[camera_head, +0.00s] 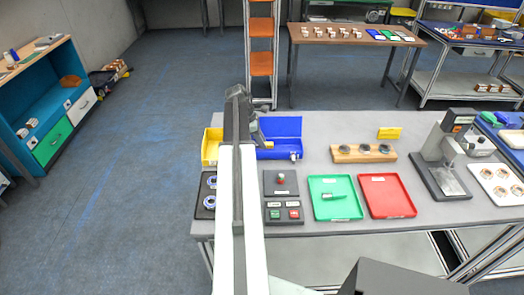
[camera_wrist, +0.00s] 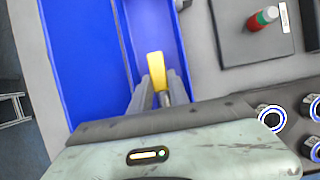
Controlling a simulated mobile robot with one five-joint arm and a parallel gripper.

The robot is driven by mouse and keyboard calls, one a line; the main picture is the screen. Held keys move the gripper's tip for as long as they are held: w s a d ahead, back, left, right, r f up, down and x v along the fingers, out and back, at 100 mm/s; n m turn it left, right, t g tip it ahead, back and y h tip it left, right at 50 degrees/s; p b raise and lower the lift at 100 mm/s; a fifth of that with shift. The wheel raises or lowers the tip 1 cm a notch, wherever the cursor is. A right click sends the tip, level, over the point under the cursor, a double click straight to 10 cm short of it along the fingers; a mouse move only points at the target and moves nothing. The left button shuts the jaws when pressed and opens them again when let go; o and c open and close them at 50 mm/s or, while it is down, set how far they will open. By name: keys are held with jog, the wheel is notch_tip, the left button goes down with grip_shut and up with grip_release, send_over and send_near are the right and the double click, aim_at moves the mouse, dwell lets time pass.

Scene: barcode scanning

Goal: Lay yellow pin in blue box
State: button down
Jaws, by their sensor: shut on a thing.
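The blue box (camera_head: 280,127) is an open bin near the back edge of the table. My gripper (camera_wrist: 158,92) is shut on the yellow pin (camera_wrist: 156,65), whose yellow end sticks out beyond the fingertips, over the inside of the blue box. In the head view my gripper (camera_head: 258,142) is at the left part of the blue box, mostly hidden by my arm. The gap between the pin and the box floor cannot be told.
A yellow bin (camera_head: 211,147) stands left of the blue box. A dark button panel (camera_head: 281,184), a green tray (camera_head: 335,205) and a red tray (camera_head: 387,208) lie in front. A wooden block (camera_head: 363,153) with round parts is to the right.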

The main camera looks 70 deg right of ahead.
jog(key=shift+f+b, duration=0.7)
jog(key=shift+f, duration=0.7)
jog(key=c, duration=1.3)
grip_release()
jog(key=shift+r, duration=0.1)
jog(key=shift+o, duration=0.2)
jog(key=p+v, duration=0.5)
jog(key=v, duration=0.1)
jog(key=p+v, duration=0.6)
jog(key=shift+s+d+r, duration=0.1)
jog(key=shift+s, duration=0.15)
jog(key=shift+w+r+p, duration=0.25)
jog(key=shift+p, duration=0.25)
